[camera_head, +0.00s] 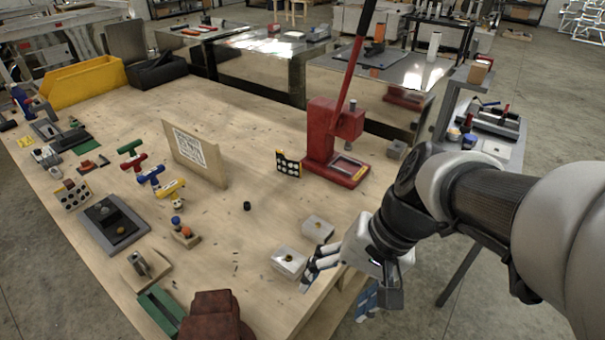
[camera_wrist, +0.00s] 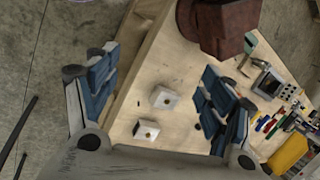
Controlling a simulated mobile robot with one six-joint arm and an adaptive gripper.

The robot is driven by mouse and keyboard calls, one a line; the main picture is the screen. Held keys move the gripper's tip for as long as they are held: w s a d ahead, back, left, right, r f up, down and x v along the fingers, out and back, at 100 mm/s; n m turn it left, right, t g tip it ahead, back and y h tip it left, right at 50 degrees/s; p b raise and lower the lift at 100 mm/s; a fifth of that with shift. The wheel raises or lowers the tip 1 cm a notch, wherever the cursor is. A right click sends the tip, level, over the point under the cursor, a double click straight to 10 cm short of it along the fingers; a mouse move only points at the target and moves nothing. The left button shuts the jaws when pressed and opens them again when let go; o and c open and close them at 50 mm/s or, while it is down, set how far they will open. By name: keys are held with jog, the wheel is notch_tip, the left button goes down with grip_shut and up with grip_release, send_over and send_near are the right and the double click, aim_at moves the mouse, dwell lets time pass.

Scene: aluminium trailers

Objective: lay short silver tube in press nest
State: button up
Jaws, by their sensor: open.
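A red press (camera_head: 321,134) with a long lever stands on the workbench; a light-framed nest (camera_head: 348,168) is in its base. I see no tube in the nest. My gripper (camera_head: 312,268) is open over the bench's near right edge, close to two pale metal blocks (camera_head: 318,228) (camera_head: 289,262). In the wrist view, my gripper (camera_wrist: 155,98) has its blue-padded fingers spread apart, with both blocks (camera_wrist: 165,98) (camera_wrist: 146,132) beyond and between them; each has a small dark round spot on top. I cannot pick out the short silver tube for certain.
A dark red vise (camera_head: 213,314) stands at the near edge. A wooden board (camera_head: 196,155) stands upright mid-bench, near a dotted card (camera_head: 288,164) and a small black cylinder (camera_head: 247,206). Tools and fixtures crowd the left side. The wood between blocks and board is mostly clear.

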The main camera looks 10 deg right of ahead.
jog(key=w+f+m+y, duration=0.3)
jog(key=w+m+y, duration=0.15)
jog(key=w, duration=0.25)
jog(key=m+t+y+p, duration=0.25)
jog(key=m+t, duration=0.85)
jog(key=m, duration=0.6)
send_near(321, 228)
jog(key=b+x, duration=0.2)
jog(key=x, duration=0.4)
jog(key=shift+s+a+r+b, duration=0.15)
jog(key=shift+s+a+b, duration=0.05)
jog(key=shift+a+b, duration=0.1)
jog(key=w+a, duration=0.1)
jog(key=w+a+f+b, duration=0.1)
jog(key=w, duration=0.1)
jog(key=shift+w+a+f, duration=0.15)
jog(key=shift+w+f, duration=0.05)
jog(key=shift+w+a+b, duration=0.3)
jog(key=shift+w+a, duration=0.05)
jog(key=shift+c, duration=0.5)
jog(key=c, duration=1.2)
